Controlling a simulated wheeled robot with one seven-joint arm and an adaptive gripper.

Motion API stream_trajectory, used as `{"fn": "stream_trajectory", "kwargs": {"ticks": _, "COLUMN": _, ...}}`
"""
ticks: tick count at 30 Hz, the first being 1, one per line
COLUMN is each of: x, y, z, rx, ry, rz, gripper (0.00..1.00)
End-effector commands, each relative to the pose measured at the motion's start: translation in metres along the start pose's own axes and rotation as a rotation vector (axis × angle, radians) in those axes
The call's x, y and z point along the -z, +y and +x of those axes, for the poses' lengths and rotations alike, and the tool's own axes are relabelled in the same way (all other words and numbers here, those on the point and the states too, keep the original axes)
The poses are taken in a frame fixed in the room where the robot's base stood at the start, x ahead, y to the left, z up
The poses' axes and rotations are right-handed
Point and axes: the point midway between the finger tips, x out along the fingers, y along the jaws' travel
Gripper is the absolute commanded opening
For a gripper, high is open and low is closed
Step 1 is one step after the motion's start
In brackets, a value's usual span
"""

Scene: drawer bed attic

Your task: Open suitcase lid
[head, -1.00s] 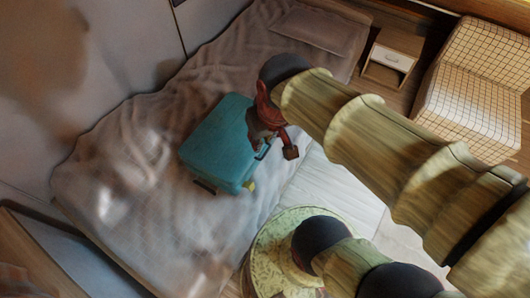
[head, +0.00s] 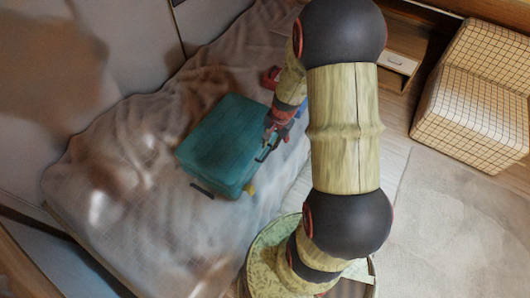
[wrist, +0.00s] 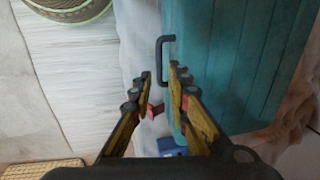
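A teal suitcase (head: 224,142) lies flat on the bed, its lid closed. In the wrist view the suitcase (wrist: 245,60) fills the right side, with a dark handle (wrist: 161,62) on its near edge. The handle also shows in the head view (head: 268,150). My gripper (head: 269,136) is beside the suitcase's right edge, close to this handle. In the wrist view my gripper's fingers (wrist: 160,80) are apart with nothing between them, and the handle lies just beyond their tips.
The suitcase rests on a bed with a rumpled grey blanket (head: 130,150). A checkered armchair (head: 475,100) and a nightstand with a white drawer (head: 398,62) stand at the right. Open floor (head: 450,215) with a pale rug lies at the lower right.

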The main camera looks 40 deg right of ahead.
Motion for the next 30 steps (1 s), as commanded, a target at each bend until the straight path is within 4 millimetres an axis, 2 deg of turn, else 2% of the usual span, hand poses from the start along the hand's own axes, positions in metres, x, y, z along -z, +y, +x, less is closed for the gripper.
{"fn": "stream_trajectory", "kwargs": {"ticks": 8, "x": 0.001, "y": 0.001, "z": 0.017, "rx": 0.0, "ry": 0.008, "rz": 0.025, "gripper": 0.17}}
{"fn": "stream_trajectory", "kwargs": {"ticks": 18, "x": 0.001, "y": 0.002, "z": 0.068, "rx": -0.001, "ry": 0.009, "rz": 0.022, "gripper": 0.17}}
{"fn": "stream_trajectory", "kwargs": {"ticks": 21, "x": 0.001, "y": 0.002, "z": 0.077, "rx": -0.001, "ry": 0.008, "rz": 0.022, "gripper": 0.17}}
{"fn": "stream_trajectory", "kwargs": {"ticks": 30, "x": 0.001, "y": 0.001, "z": 0.079, "rx": 0.0, "ry": 0.009, "rz": 0.022, "gripper": 0.17}}
